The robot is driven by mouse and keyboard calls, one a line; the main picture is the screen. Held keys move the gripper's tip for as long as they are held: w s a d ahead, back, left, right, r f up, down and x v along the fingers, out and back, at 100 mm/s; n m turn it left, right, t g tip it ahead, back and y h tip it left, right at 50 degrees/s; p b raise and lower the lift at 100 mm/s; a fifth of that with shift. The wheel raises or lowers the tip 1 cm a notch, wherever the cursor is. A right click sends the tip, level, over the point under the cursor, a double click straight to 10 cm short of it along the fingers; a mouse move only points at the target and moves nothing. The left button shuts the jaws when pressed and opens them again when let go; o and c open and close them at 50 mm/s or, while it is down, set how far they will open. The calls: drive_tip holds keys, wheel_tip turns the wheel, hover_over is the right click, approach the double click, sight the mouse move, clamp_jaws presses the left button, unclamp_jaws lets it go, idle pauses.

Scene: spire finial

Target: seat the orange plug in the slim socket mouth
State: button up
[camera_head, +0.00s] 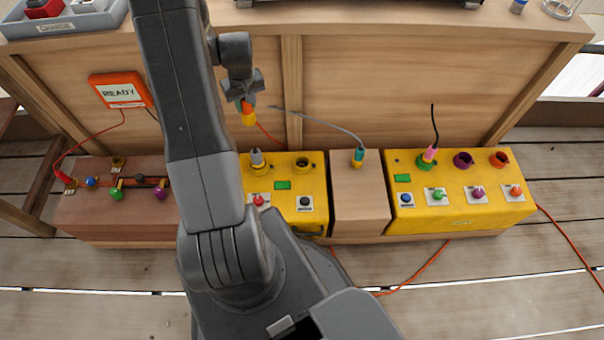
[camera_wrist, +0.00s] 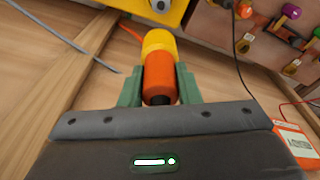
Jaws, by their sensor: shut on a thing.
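My gripper (camera_head: 246,101) is shut on the orange plug (camera_wrist: 159,76), held between its two green fingers in the wrist view. The plug has a yellow nose (camera_wrist: 158,43) pointing away from the gripper. In the head view the plug hangs in the air before the wooden panel, above the left yellow box (camera_head: 318,188). That box carries an empty dark socket mouth (camera_head: 302,163) and a ring holding a grey plug (camera_head: 257,160). The right yellow box (camera_head: 462,213) has an empty purple socket (camera_head: 463,160) and an empty orange socket (camera_head: 499,159). I cannot tell which mouth is the slim one.
A pink plug (camera_head: 430,154) stands in a green socket. A teal plug (camera_head: 358,157) with a grey cable stands on the wooden block (camera_head: 360,195). A brown box (camera_head: 110,205) with knobs lies left, under a READY sign (camera_head: 120,91). My arm hides part of the row.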

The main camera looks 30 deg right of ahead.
drive_tip(key=s+d+f+b, duration=0.4)
drive_tip(key=d+f+b, duration=0.1)
drive_tip(key=d+f, duration=0.2)
drive_tip(key=s+d+f+b, duration=0.5)
drive_tip(key=d+f, duration=0.1)
drive_tip(key=f, duration=0.2)
drive_tip(key=shift+m, duration=0.3)
drive_tip(key=shift+s+d+f+b, duration=0.15)
drive_tip(key=shift+f+b, duration=0.55)
drive_tip(key=shift+f, duration=1.8)
drive_tip(key=shift+w+d+f+b, duration=0.15)
drive_tip(key=shift+f+b, duration=0.5)
drive_tip(key=shift+f, duration=1.85)
drive_tip(key=shift+s, duration=0.1)
drive_tip(key=shift+f, duration=0.2)
drive_tip(key=o, duration=1.1)
drive_tip(key=shift+c, duration=0.2)
drive_tip(key=shift+r, duration=0.1)
